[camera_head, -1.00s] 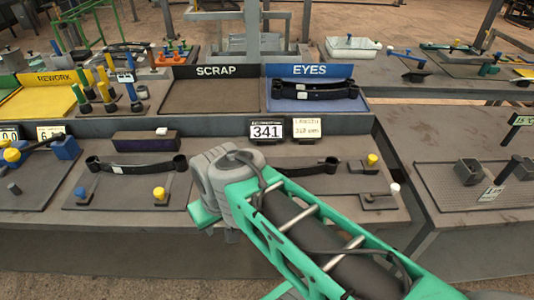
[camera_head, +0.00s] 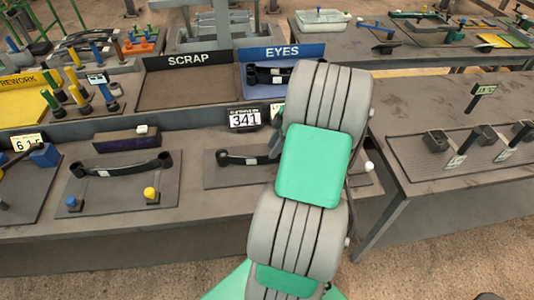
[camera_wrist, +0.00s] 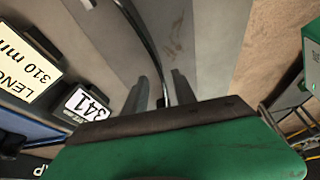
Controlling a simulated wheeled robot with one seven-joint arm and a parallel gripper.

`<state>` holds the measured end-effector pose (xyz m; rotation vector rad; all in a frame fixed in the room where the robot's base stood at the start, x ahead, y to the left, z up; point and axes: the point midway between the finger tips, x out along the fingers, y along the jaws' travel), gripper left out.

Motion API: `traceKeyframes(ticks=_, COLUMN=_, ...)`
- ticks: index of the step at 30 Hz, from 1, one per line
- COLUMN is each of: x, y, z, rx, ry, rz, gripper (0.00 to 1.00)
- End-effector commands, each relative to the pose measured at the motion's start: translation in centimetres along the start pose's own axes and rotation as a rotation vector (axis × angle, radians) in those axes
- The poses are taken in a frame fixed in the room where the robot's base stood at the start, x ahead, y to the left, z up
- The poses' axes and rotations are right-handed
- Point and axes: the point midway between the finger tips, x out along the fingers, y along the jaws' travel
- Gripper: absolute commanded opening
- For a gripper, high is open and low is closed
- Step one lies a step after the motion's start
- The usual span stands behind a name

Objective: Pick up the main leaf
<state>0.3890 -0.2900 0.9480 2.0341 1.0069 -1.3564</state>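A dark curved leaf with an eye at its end lies on the right-hand mat (camera_head: 221,181) in the head view (camera_head: 245,158); my arm hides its right part. In the wrist view a thin dark curved strip (camera_wrist: 148,42), apparently this leaf, runs between the two fingers of my gripper (camera_wrist: 160,92). The fingers stand apart, with a gap visible on each side of the strip. The fingertips are hidden behind my arm in the head view. A similar leaf (camera_head: 120,168) lies on the left mat. I cannot tell by looks alone which is the main leaf.
The blue EYES tray (camera_head: 255,55) holds dark leaves behind the mats, beside the SCRAP tray (camera_head: 185,85). A 341 display (camera_head: 244,119) stands at the bench's back edge. Blue and yellow knobs (camera_head: 151,193) stand on the left mat. A second bench (camera_head: 400,205) is at right.

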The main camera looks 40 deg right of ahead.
Motion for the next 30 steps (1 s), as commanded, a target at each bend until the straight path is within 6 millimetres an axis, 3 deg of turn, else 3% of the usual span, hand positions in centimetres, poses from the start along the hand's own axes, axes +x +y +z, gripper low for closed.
traceKeyframes(ticks=9, x=4.9, y=-0.1, z=-0.1, rx=0.001, ry=-0.001, rz=-0.002, gripper=0.33)
traceKeyframes(ticks=16, x=5.3, y=0.0, z=0.0, rx=0.002, ry=-0.002, rz=0.001, gripper=0.33)
traceKeyframes(ticks=27, x=5.3, y=0.0, z=-0.1, rx=0.002, ry=-0.002, rz=0.001, gripper=0.02)
traceKeyframes(ticks=30, x=5.3, y=0.0, z=-0.1, rx=0.002, ry=-0.002, rz=0.001, gripper=0.00)
